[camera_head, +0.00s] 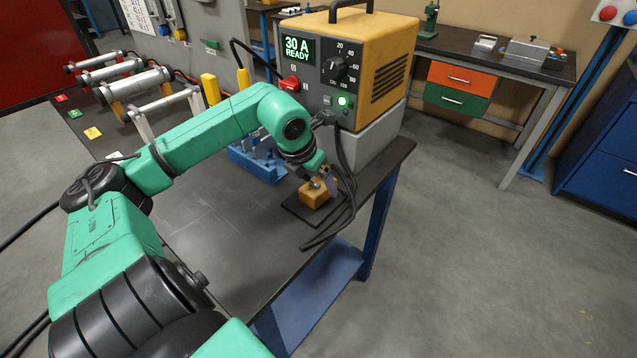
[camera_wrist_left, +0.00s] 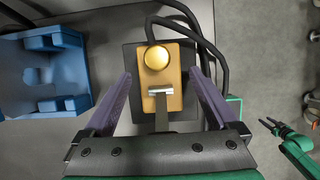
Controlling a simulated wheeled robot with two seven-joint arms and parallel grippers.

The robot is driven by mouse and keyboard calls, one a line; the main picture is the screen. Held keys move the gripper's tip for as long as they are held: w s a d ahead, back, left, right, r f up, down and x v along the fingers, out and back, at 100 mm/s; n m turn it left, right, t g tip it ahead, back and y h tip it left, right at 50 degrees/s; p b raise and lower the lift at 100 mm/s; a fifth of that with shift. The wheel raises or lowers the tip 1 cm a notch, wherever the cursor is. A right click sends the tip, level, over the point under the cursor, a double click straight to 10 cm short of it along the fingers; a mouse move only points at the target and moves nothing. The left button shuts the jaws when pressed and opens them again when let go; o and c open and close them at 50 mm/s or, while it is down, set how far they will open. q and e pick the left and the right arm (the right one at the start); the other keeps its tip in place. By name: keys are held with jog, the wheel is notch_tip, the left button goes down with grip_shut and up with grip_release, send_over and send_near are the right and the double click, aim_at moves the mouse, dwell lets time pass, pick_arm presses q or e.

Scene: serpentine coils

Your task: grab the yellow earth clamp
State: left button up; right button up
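The yellow earth clamp (camera_head: 315,193) is a small orange-yellow block on a dark pad near the bench's front right edge. In the left wrist view the clamp (camera_wrist_left: 172,97) has a round brass knob at its far end and a silver piece near its near end. My left gripper (camera_head: 323,183) points down at it from above. In the wrist view its two purple fingers (camera_wrist_left: 165,100) are apart, one on each side of the clamp, with a gap visible on both sides. My right gripper (camera_wrist_left: 270,125) shows small at the right of the wrist view, its prongs apart and empty.
Black cables hang beside the clamp from the yellow power unit (camera_head: 365,60) on its grey block. A blue holder (camera_head: 258,165) stands behind-left of the clamp. Several coils (camera_head: 133,83) lie at the bench's far left. The bench top (camera_head: 215,225) in front is clear.

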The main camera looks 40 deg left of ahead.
pick_arm(q)
grip_shut()
jog(key=shift+r, duration=0.1)
jog(key=shift+w, duration=0.1)
